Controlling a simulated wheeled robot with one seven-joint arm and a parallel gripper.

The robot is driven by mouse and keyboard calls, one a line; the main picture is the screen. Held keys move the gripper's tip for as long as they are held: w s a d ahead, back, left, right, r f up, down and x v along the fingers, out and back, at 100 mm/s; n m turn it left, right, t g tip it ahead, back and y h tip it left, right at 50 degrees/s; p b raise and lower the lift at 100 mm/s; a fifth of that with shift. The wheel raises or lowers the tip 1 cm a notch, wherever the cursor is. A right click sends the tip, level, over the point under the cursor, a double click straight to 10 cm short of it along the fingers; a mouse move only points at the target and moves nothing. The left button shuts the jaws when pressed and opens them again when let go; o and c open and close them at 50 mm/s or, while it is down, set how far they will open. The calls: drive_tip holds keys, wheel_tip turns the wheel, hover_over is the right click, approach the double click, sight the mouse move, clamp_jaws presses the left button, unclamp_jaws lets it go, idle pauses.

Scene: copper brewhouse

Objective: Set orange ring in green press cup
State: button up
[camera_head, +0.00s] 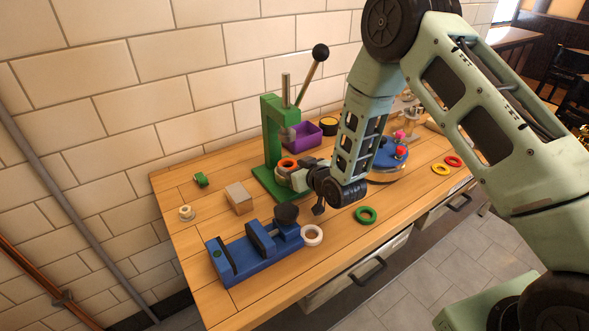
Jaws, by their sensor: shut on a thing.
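The green press (271,135) stands near the back wall, its lever with a black knob raised. The orange ring (288,163) is at the press, below its ram and above the green base. My gripper (290,172) reaches in from the right and is shut on the orange ring. The press cup is hard to make out behind the gripper and ring, so I cannot tell whether the ring touches it or is held just above it.
A blue vise (248,256) and a white ring (312,235) are at the front. Yellow (441,169) and red (453,161) rings lie far right.

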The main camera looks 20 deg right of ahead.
drive_tip(key=shift+f+b, duration=0.5)
idle(0.7)
drive_tip(key=o, duration=0.9)
drive_tip(key=shift+o, duration=0.2)
drive_tip(key=shift+s+d+b, duration=0.2)
drive_tip(key=shift+s+d, duration=0.2)
drive_tip(key=shift+s, duration=0.9)
drive_tip(key=shift+s+d+b, duration=0.2)
drive_tip(key=shift+s+d, duration=0.25)
drive_tip(key=shift+s, duration=0.8)
drive_tip(key=shift+s+d+b, duration=0.2)
drive_tip(key=shift+s+d, duration=0.2)
drive_tip(key=shift+s, duration=0.9)
drive_tip(key=shift+s+d, duration=0.15)
drive_tip(key=shift+s, duration=0.3)
